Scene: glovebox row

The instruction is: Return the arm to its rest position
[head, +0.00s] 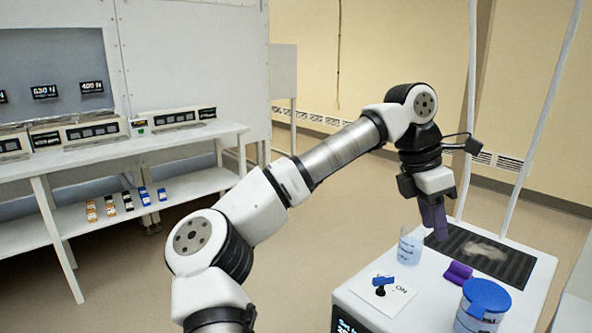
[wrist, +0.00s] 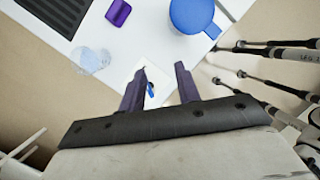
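My gripper (head: 434,218) hangs from my raised, outstretched arm with its purple fingers pointing down over the white cart top (head: 347,287). In the wrist view my gripper (wrist: 160,72) has its two fingers spread apart with nothing held between them. A small blue-handled switch (head: 383,284) on a white plate lies below; its blue part (wrist: 151,89) shows through the gap between the fingers. A clear beaker (head: 411,246) with pale blue liquid stands on the cart near and below the fingers in the head view.
The cart also holds a purple block (head: 458,273), a blue-lidded jar (head: 482,308) and a dark grooved mat (head: 502,262). White poles (head: 545,110) rise behind it. A bench (head: 150,144) with instruments and a lower shelf of small items stands at left. Open floor lies between.

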